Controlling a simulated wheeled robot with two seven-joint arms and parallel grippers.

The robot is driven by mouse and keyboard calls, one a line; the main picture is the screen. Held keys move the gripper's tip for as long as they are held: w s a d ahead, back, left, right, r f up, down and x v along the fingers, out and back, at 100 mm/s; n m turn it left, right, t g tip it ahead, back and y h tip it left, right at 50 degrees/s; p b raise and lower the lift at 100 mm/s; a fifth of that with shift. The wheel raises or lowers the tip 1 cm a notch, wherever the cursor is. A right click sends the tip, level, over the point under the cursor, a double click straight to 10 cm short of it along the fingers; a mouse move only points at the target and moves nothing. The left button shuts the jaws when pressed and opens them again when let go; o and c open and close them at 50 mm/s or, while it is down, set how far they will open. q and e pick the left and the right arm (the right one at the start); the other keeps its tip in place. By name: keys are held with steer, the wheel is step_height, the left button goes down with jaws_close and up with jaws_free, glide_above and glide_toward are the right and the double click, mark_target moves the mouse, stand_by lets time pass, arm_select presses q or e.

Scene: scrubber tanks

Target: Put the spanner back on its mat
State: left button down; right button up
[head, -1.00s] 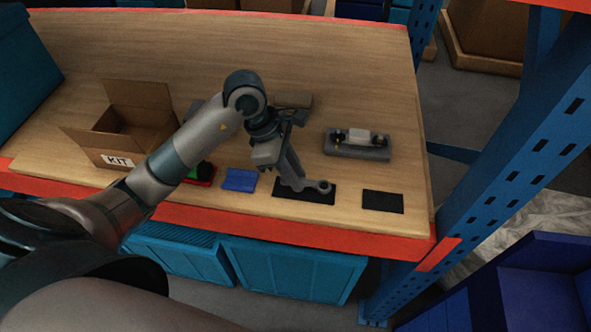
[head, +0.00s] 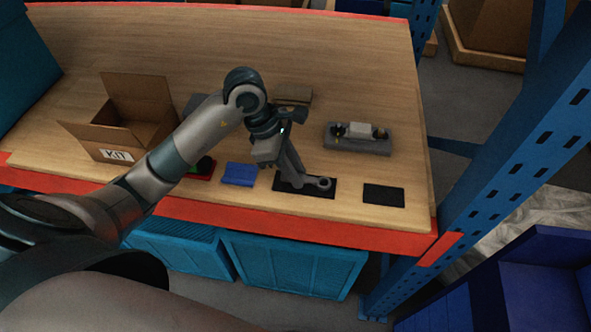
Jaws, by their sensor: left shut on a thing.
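The spanner (head: 316,183) is grey with a ringed end pointing right. It is over the wide black mat (head: 325,193) near the table's front edge. My left gripper (head: 294,178) is shut on the spanner from above, and its fingers hide part of the shaft and the other end. The spanner looks flat and very low over the mat; I cannot tell whether it touches it. My right gripper is not in view.
A smaller bare black mat (head: 384,195) lies to the right. A blue item (head: 239,174) and a red mat (head: 207,178) are to the left. An open KIT box (head: 118,140) stands further left. A grey fixture (head: 356,146) is behind. A blue rack post (head: 480,150) stands beyond the table's right end.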

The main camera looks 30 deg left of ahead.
arm_select(q)
steer(key=shift+f+b, duration=0.35)
steer(key=c, duration=1.5)
jaws_free()
steer(key=shift+r, duration=0.1)
steer(key=p+v, duration=0.6)
steer(key=v, duration=1.1)
steer(key=shift+a+r+p, duration=0.1)
steer(key=shift+a+p, duration=0.05)
steer(key=shift+p, duration=0.15)
steer(key=shift+s, duration=0.15)
